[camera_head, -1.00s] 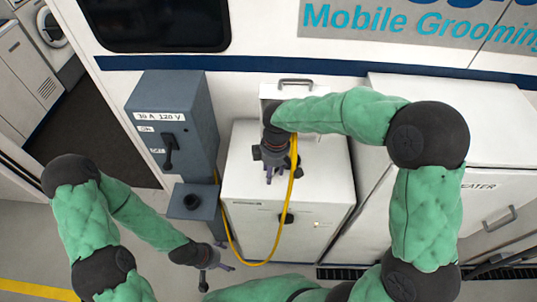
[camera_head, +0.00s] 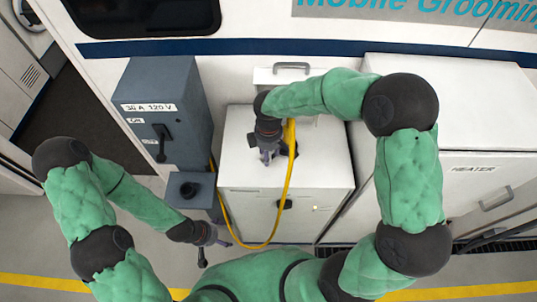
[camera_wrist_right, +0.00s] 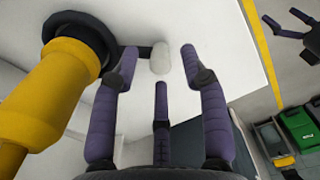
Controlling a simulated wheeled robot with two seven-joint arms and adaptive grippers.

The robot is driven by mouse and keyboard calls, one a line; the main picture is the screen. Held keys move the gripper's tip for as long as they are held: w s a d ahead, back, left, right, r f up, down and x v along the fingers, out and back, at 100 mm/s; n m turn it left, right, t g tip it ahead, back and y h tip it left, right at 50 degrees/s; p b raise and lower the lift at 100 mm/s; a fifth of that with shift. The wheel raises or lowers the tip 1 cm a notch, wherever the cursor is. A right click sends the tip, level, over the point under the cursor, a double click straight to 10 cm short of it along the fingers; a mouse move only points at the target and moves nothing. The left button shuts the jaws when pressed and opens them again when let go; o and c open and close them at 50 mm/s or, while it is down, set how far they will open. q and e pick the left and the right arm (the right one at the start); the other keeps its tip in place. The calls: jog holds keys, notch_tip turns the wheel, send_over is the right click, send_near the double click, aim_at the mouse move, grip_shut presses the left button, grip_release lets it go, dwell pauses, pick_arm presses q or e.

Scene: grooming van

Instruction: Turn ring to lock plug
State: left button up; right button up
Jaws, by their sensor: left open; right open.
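A yellow plug body (camera_wrist_right: 45,95) with a black ring (camera_wrist_right: 85,40) at its upper end fills the left of the right wrist view. The ring's far end lies near a white surface; I cannot tell how it is seated. My right gripper (camera_head: 266,158) is over the white cabinet. In the head view the plug is mostly hidden; the yellow cable (camera_head: 286,195) hangs beside this gripper. My left gripper (camera_head: 212,240) is open and empty, low by the grey box.
The grey power box (camera_head: 165,105) has a black lever and a lower socket housing (camera_head: 188,191). The white cabinet (camera_head: 250,215) stands beside it, and the heater cabinet (camera_head: 490,165) is further right. Floor is clear at lower left.

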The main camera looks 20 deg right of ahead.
jog(key=shift+f, duration=0.55)
grip_shut()
